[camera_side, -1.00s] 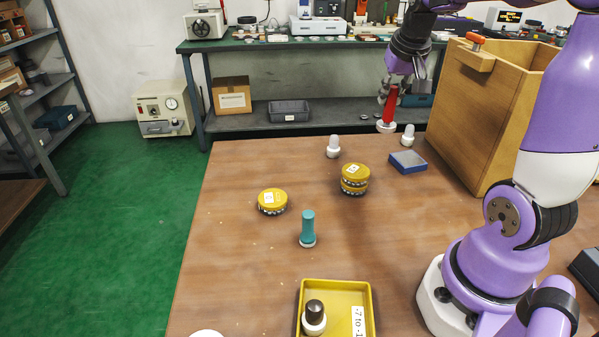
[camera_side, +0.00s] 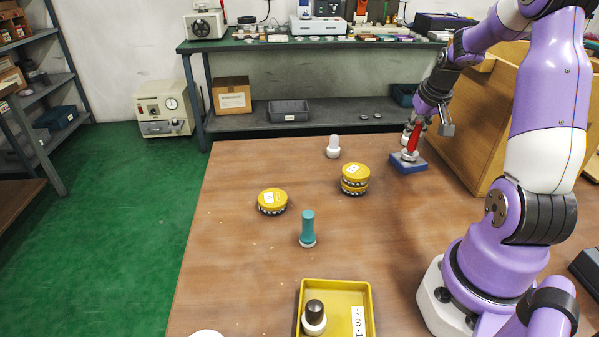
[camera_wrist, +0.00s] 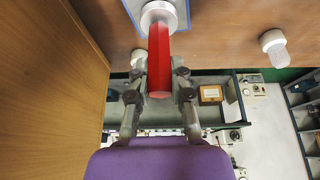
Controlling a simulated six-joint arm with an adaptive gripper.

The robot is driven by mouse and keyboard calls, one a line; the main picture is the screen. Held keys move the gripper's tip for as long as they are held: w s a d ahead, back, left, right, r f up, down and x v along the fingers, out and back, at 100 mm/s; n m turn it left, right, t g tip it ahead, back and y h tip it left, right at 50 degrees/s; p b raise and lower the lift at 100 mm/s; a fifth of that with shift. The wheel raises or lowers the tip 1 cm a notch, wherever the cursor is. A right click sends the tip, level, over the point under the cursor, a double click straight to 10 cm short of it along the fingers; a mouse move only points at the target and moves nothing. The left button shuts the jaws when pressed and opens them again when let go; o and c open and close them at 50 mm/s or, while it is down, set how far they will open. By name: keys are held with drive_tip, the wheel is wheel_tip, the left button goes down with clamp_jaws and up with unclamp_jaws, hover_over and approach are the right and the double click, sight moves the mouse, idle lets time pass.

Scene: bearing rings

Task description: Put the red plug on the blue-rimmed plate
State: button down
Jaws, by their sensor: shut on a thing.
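My gripper (camera_side: 420,130) is shut on the red plug (camera_side: 414,142), which has a red handle and a round white base. The blue-rimmed plate (camera_side: 412,171) is a small square with a grey top, at the right of the table. The plug's base is over the plate's top in the side view; I cannot tell whether they touch. The plug looks slightly tilted there. In the wrist view the red handle (camera_wrist: 159,65) is between the fingers (camera_wrist: 158,75), and the white base covers part of the plate (camera_wrist: 197,8).
A tall wooden box (camera_side: 495,115) stands close right of the plate. White plugs (camera_side: 333,147) stand near the back edge, one partly hidden behind my gripper. Yellow-topped bearings (camera_side: 355,178), a teal plug (camera_side: 308,230) and a yellow tray (camera_side: 368,295) lie left and in front.

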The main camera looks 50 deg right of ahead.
drive_tip(key=c, duration=0.8)
unclamp_jaws()
drive_tip(key=shift+f, duration=0.15)
drive_tip(key=shift+a+r, duration=0.1)
drive_tip(key=shift+r, duration=0.4)
drive_tip(key=v, duration=1.1)
drive_tip(key=w+a+r+n+t+y, duration=0.1)
drive_tip(key=w+a+n, duration=0.1)
drive_tip(key=a, duration=0.6)
drive_tip(key=w+a+n+t, duration=0.1)
drive_tip(key=w+a+n, duration=0.15)
drive_tip(key=a, duration=0.45)
drive_tip(key=s+a+n, duration=0.1)
drive_tip(key=a, duration=0.3)
drive_tip(key=s+a+f+n+y, duration=0.1)
drive_tip(key=s+a+n, duration=0.1)
drive_tip(key=a, duration=0.2)
drive_tip(key=s+a+f+n+y, duration=0.1)
drive_tip(key=a, duration=0.3)
drive_tip(key=shift+s+a+f+n, duration=0.15)
drive_tip(key=shift+a+f+n, duration=0.05)
drive_tip(key=shift+n, duration=0.05)
